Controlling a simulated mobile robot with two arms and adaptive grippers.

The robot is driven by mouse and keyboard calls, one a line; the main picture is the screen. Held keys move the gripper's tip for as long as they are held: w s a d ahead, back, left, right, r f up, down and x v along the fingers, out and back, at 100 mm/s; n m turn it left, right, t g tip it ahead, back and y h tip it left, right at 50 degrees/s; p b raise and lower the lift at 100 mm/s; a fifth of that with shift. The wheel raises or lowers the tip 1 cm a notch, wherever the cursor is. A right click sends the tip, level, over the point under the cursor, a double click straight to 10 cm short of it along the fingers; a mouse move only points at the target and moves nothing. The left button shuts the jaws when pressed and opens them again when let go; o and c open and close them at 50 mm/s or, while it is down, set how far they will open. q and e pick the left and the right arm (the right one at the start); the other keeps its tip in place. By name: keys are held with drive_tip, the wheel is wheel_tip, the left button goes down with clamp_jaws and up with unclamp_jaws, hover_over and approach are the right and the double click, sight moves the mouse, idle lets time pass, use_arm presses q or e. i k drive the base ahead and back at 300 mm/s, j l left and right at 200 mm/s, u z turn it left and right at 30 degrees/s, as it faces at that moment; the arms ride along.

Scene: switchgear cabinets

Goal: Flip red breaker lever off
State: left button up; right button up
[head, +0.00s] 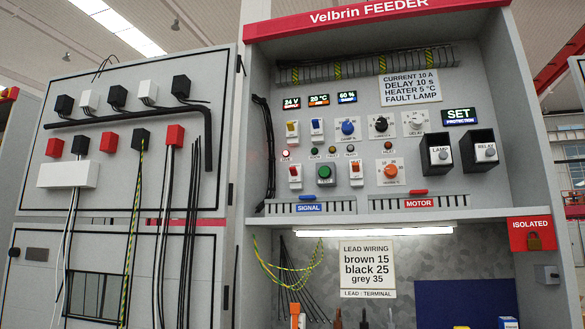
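The control panel carries several small white switch units with coloured levers. One at the lower left has a red lever (295,171). Another in the same row, right of the green button, also has a red part (355,168). Above are a switch with a yellow lever (292,129) and one with a blue lever (316,126). A flat red piece (418,192) lies above the MOTOR label. The levers are too small to tell their positions surely, or which one is the breaker. Neither of my grippers is in view.
A green button (324,173), several round knobs and two dark-framed boxes (440,153) share the panel. The open cabinet door (120,190) with hanging wires stands left. Below are a lit strip (375,231), a wiring sign (366,268) and tool tops. A padlocked red ISOLATED plate (531,234) is right.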

sight(292, 170)
drive_tip(key=i+j+z, duration=0.1)
drive_tip(key=z, duration=0.4)
drive_tip(key=i+j+z, duration=0.2)
drive_tip(key=j, duration=0.5)
drive_tip(key=i+j+z, duration=0.1)
drive_tip(key=j+z, duration=0.15)
drive_tip(key=j, duration=0.5)
drive_tip(key=j+z, duration=0.2)
drive_tip(key=j, duration=0.55)
drive_tip(key=i+j, duration=0.1)
drive_tip(key=j, duration=0.95)
drive_tip(key=i, duration=0.05)
